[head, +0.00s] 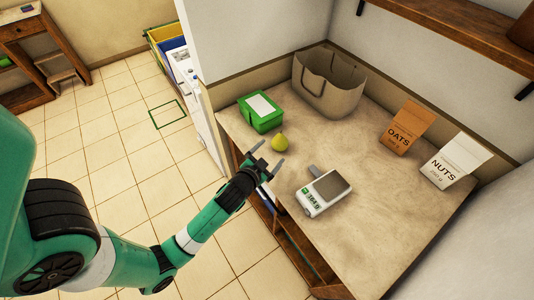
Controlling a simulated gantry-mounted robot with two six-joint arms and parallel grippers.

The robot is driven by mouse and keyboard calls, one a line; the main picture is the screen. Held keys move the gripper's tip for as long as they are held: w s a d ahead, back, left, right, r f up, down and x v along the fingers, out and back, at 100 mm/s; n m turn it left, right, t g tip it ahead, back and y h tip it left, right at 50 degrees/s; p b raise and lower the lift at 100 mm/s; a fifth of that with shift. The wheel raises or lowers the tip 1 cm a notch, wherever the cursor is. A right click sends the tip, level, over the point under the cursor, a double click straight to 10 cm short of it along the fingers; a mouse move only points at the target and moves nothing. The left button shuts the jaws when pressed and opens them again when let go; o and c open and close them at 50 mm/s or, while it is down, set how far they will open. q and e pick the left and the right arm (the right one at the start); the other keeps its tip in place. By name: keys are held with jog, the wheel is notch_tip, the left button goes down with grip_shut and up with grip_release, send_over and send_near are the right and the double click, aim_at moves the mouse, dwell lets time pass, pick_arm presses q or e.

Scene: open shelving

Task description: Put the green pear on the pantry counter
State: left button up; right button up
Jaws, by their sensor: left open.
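The green pear (280,142) is yellow-green and sits on the pantry counter (384,215), near its left edge and in front of a green box. My left gripper (266,158) is open and empty at the counter's left edge. Its fingers point toward the pear, a little short of it, with a small gap showing between them and the fruit. The exact height of the fingers above the counter is hard to tell. My right gripper is not in view.
Around the pear stand the green box (261,113), a beige bag (328,85) and a scale (323,193). Oats (406,127) and nuts (454,160) packages stand at the back right. The counter's front right is clear. A wooden shelf (450,35) hangs above.

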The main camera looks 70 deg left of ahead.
pick_arm(q)
jog(key=v, duration=0.2)
jog(key=shift+s+d+r, duration=0.1)
jog(key=shift+s+d, duration=0.15)
jog(key=shift+w+r, duration=0.1)
jog(key=w+d+r+t+h, duration=0.1)
jog(key=w+d+r+t, duration=0.3)
jog(key=r, duration=0.6)
jog(key=w+d+r+t+h, duration=0.15)
jog(key=w+r, duration=0.35)
jog(key=r, duration=0.5)
jog(key=w+d+r+t, duration=0.3)
jog(key=w+d+r, duration=0.15)
jog(key=r, duration=0.55)
jog(key=s+d+r+m+t+h, duration=0.1)
jog(key=s+d+r+t+h, duration=0.3)
jog(key=r, duration=0.5)
jog(key=s+d+r+m+t+h, duration=0.2)
jog(key=d+r, duration=0.3)
jog(key=r, duration=0.4)
jog(key=s+d+r+m+t+h, duration=0.1)
jog(key=s+d+r+t+h, duration=0.3)
jog(key=r, duration=0.5)
notch_tip(320, 180, up, 31)
jog(key=w+g+y+p, duration=0.1)
jog(key=p, duration=3)
jog(key=shift+w+d+r+g, duration=0.15)
jog(key=shift+w+d+g, duration=0.1)
jog(key=shift+d+g, duration=0.15)
